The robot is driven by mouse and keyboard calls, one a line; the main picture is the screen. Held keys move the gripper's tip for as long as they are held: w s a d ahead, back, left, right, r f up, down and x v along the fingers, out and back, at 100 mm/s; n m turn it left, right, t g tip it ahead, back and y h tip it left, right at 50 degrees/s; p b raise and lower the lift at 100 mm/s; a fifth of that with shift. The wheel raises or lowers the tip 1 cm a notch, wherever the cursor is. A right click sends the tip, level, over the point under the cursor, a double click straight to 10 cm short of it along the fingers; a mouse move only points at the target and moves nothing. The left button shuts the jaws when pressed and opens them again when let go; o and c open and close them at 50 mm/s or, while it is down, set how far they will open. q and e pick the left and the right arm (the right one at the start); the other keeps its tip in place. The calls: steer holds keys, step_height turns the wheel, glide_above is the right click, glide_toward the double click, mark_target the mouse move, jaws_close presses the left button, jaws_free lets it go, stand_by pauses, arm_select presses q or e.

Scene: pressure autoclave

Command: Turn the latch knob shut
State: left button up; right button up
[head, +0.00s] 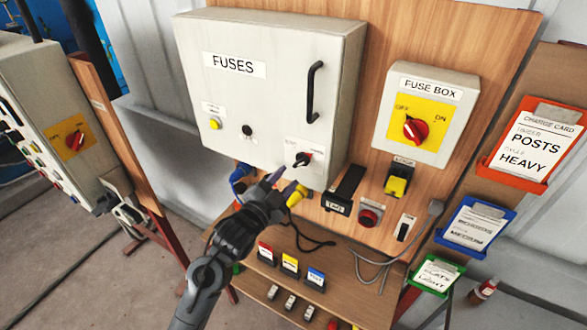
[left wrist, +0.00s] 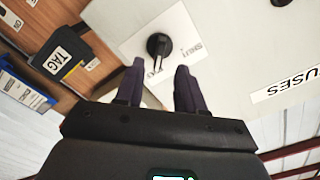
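The latch knob (head: 303,159) is a small dark knob on a white label plate, low on the right of the grey FUSES cabinet door (head: 255,95). In the left wrist view the black knob (left wrist: 158,46) sits just beyond my fingertips. Its narrow part points down in that picture, toward a partly hidden word; "SHUT" is printed to its right, upside down. My left gripper (head: 284,182) is open and empty, below and slightly left of the knob. Its two fingers (left wrist: 160,70) are spread, with the knob lined up roughly between them. My right gripper is not in view.
A black TAG holder (head: 343,188) and a red button (head: 370,214) are right of the gripper. A yellow object (head: 296,196) is close beside the fingers. The fuse box (head: 428,112) with a red switch hangs at right. The cabinet handle (head: 314,92) sticks out above the knob.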

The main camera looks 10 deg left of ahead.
mark_target(297, 166)
arm_select(q)
steer(key=shift+x, duration=2.45)
jaws_close()
